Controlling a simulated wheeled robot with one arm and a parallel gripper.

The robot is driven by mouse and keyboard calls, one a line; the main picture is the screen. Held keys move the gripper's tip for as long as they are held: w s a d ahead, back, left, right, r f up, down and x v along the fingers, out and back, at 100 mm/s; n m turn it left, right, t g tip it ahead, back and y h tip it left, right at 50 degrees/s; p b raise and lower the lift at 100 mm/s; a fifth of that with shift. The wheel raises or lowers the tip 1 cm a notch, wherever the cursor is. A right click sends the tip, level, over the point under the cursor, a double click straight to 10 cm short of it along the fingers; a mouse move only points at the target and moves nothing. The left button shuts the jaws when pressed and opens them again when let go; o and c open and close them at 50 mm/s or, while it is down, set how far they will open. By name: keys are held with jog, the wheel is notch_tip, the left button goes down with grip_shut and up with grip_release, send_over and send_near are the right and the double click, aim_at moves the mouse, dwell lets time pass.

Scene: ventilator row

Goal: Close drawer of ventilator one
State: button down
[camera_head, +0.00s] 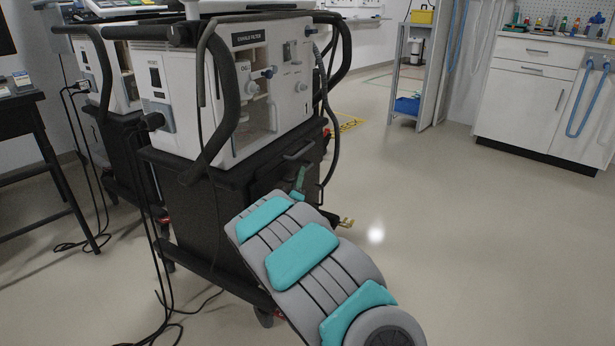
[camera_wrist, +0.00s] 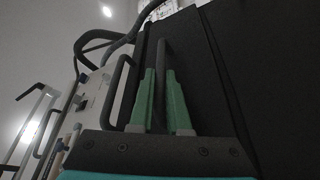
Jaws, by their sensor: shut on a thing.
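The nearer ventilator (camera_head: 262,92) is a white unit on a black cart (camera_head: 195,215). The dark drawer front (camera_head: 268,178) is on the cart's right-hand face, below the white unit, with a dark bar handle (camera_head: 298,154). My gripper (camera_head: 300,180) is at this handle. In the wrist view its two green fingers (camera_wrist: 161,88) stand on either side of the dark handle bar (camera_wrist: 162,55) and are shut on it. My grey and teal arm hides the lower drawer face. How far the drawer stands out is hard to tell.
A second ventilator (camera_head: 107,72) stands behind at the left. Cables (camera_head: 165,290) hang and lie on the floor by the cart. A black table (camera_head: 22,105) is at far left. White cabinets (camera_head: 530,95) stand at the back right. The floor at right is clear.

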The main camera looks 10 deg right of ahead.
jog(key=shift+w+a, duration=0.25)
jog(key=shift+a, duration=0.15)
jog(key=c, duration=1.2)
grip_release()
jog(key=shift+o, duration=0.2)
jog(key=v, duration=0.7)
jog(key=shift+s, duration=0.35)
jog(key=shift+a+f, duration=0.1)
jog(key=shift+f, duration=0.05)
